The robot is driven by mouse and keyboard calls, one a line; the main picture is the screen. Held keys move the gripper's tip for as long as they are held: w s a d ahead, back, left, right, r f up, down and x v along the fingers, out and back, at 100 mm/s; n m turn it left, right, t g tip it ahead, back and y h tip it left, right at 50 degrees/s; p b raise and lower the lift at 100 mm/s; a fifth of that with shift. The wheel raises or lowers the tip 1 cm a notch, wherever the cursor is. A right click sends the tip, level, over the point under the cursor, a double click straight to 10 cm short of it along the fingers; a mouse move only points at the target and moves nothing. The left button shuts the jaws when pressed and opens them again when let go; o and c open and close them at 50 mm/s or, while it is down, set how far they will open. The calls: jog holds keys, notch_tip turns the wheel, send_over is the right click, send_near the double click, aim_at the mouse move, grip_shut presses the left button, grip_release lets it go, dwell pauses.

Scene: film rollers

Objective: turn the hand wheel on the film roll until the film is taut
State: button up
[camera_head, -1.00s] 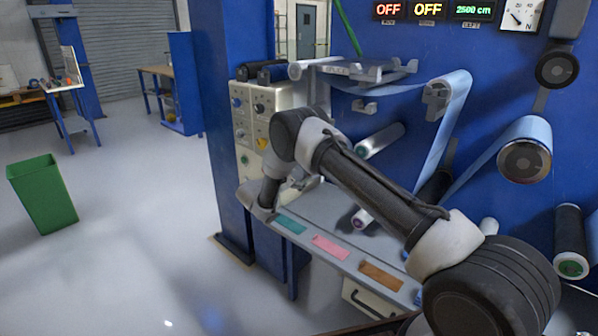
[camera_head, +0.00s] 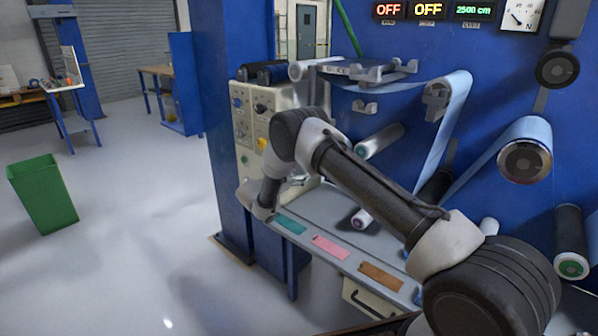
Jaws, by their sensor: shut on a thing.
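Blue film (camera_head: 450,120) runs on the blue machine, down from an upper roller (camera_head: 436,98). A large roll of blue film (camera_head: 535,135) with a round metal end sits at the right. Another strip of film (camera_head: 385,90) sags a little under the upper rail. My arm reaches from the lower right up to its elbow and bends down beside the control panel. My gripper is hidden behind the arm's own links. I cannot make out a hand wheel or what the gripper touches.
The control panel (camera_head: 243,115) has several knobs and buttons. A grey shelf (camera_head: 310,225) carries teal, pink and orange strips. Several rollers, one of them white (camera_head: 380,140), stick out from the machine. A green bin (camera_head: 43,195) stands on open floor at the left.

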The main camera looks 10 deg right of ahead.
jog(key=n, duration=0.5)
jog(key=shift+w+n, duration=0.15)
jog(key=shift+n, duration=0.15)
jog(key=shift+a, duration=0.1)
dwell(0.4)
jog(key=o, duration=1)
jog(key=shift+o, duration=0.2)
jog(key=v, duration=1.2)
